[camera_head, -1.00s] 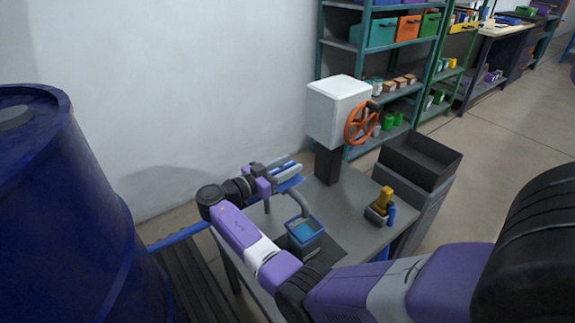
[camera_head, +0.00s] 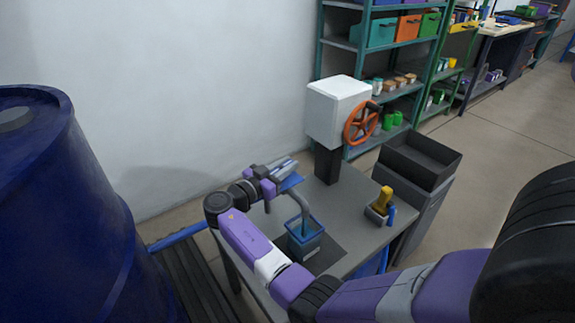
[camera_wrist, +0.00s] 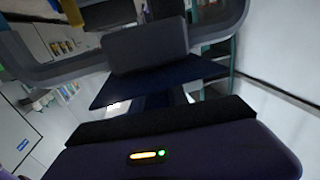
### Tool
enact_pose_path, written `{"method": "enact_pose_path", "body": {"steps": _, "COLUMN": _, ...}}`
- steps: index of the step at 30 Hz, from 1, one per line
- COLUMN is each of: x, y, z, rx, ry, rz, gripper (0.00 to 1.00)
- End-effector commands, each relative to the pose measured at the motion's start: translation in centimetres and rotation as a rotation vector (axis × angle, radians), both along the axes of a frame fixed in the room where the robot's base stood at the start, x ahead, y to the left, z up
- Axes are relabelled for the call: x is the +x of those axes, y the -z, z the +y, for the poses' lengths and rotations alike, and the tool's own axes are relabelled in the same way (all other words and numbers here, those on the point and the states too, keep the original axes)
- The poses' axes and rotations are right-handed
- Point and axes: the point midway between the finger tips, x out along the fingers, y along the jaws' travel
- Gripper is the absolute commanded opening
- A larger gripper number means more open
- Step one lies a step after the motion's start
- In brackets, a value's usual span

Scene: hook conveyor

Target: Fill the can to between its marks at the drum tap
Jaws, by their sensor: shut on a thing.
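The can (camera_head: 305,248) is a blue square container standing on a dark mat on the grey bench. A grey curved spout (camera_head: 299,203) ends above it, and a blue streak runs down from the spout into the can. The can's marks and liquid level are too small to make out. My gripper (camera_head: 284,172) is shut on a flat blue tap lever (camera_head: 292,183) above and left of the can. In the wrist view, the dark blue lever (camera_wrist: 160,81) lies between my gripper's dark pads (camera_wrist: 155,82).
A large blue drum (camera_head: 55,200) fills the left side. A small tray with a yellow item (camera_head: 381,203) sits at the bench's right, beside a dark open bin (camera_head: 420,160).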

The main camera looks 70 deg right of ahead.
Motion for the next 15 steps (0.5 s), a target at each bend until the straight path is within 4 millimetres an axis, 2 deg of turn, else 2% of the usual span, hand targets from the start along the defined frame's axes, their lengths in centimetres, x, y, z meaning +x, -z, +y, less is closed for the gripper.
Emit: {"method": "enact_pose_path", "body": {"steps": 15, "x": 0.59, "y": 0.03, "z": -0.14, "rx": -0.002, "ry": -0.328, "rz": 0.000, "gripper": 0.00}}
